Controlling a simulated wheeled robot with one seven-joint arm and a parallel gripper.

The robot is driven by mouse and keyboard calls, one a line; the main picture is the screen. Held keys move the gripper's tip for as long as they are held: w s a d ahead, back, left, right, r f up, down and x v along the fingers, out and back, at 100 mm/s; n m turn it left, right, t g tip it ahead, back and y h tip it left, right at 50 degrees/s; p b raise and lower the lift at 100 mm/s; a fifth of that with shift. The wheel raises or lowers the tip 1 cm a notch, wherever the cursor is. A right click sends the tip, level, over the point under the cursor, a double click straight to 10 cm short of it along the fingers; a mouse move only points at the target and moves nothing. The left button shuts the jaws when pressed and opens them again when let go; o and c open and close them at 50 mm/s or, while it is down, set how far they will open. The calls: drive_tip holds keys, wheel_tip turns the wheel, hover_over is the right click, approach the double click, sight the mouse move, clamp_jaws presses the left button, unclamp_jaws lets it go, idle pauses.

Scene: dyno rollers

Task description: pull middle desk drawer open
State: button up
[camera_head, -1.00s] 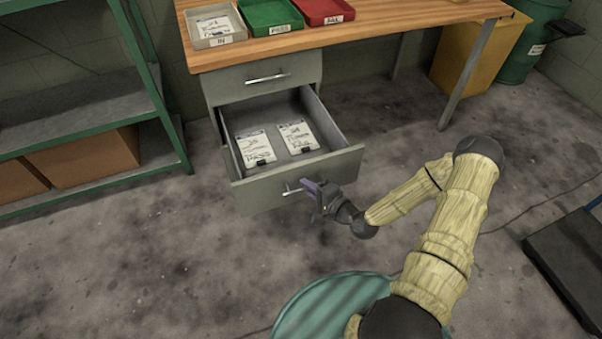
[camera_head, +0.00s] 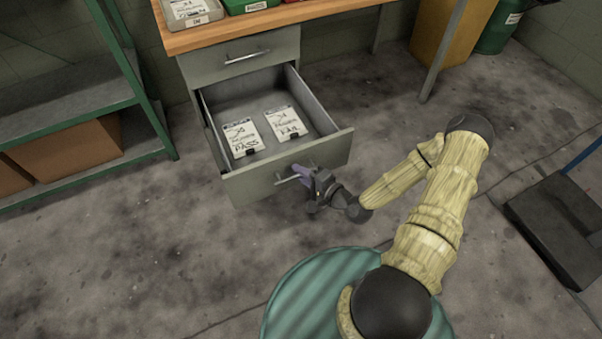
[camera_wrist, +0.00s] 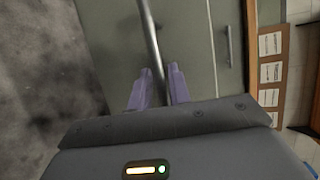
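The desk's middle drawer (camera_head: 292,165) is pulled well out beneath a closed top drawer (camera_head: 240,58). Two labelled cards (camera_head: 241,137) (camera_head: 286,122) lie in it. My gripper (camera_head: 300,174) is at the drawer's front, at the right part of its bar handle (camera_head: 284,181). In the wrist view, the handle bar (camera_wrist: 150,35) passes between the two purple fingers of my gripper (camera_wrist: 160,80), which look closed on it. The fingers hide part of the bar.
The wooden desk top (camera_head: 262,22) carries trays at the back. A green metal shelf (camera_head: 139,97) with cardboard boxes (camera_head: 70,145) stands at left. A round teal ribbed object (camera_head: 310,295) is in front. A dark platform (camera_head: 555,225) lies at right. The floor left of the drawer is clear.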

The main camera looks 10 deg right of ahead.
drive_tip(key=shift+d, duration=0.1)
drive_tip(key=p+v, duration=0.3)
drive_tip(key=v, duration=1.4)
drive_tip(key=shift+s, duration=0.25)
drive_tip(key=shift+f, duration=0.1)
